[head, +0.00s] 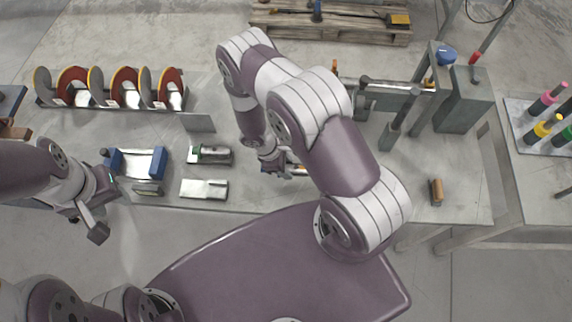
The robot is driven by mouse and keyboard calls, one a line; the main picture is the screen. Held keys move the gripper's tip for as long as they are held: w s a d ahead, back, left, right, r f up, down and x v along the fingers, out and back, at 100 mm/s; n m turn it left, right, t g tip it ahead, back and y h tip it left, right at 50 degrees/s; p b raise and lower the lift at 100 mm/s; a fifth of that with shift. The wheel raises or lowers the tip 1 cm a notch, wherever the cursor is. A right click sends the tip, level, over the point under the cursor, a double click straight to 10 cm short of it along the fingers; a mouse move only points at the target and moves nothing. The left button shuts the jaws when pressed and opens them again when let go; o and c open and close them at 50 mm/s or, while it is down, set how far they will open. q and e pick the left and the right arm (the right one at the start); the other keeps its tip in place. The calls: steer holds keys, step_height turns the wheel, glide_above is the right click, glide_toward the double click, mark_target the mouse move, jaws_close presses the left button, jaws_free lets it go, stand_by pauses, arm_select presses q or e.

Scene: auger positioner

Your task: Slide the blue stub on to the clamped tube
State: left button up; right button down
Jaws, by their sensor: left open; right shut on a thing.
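I cannot pick out the blue stub for certain. A rounded blue piece (446,55) shows behind the grey block at the back right. A pale horizontal tube or rail (400,87) runs at the bench's back right; I cannot tell whether it is the clamped tube. A dark upright rod (407,106) stands in front of it. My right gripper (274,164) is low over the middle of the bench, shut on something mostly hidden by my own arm. My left gripper (92,222) is open and empty, just off the bench's left front edge.
A rack of red and grey discs (122,88) stands at the back left. A blue-ended cradle (157,162) and small metal fixtures (204,189) lie in front. A grey block (463,100) stands at right, beside a tray of coloured stubs (540,128). A brown-handled piece (437,191) lies front right.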

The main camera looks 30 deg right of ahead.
mark_target(291, 167)
stand_by(0.4)
steer(key=shift+s+d+b, duration=0.2)
steer(key=shift+s+d, duration=0.1)
steer(key=shift+d, duration=0.25)
steer(key=shift+s+d+b, duration=0.2)
steer(key=shift+s+d, duration=0.1)
steer(key=shift+d, duration=0.2)
stand_by(0.4)
steer(key=shift+s+d+b, duration=0.3)
steer(key=shift+s+d, duration=0.2)
steer(key=shift+d, duration=0.3)
steer(key=shift+s+d+b, duration=0.25)
steer(key=shift+s+d, duration=0.25)
steer(key=shift+d, duration=0.3)
steer(key=c, duration=0.5)
jaws_free()
steer(key=shift+c, duration=0.2)
steer(key=shift+w+a+r, duration=0.1)
steer(key=shift+w+r, duration=0.05)
steer(key=shift+r, duration=0.2)
steer(key=v, duration=1.2)
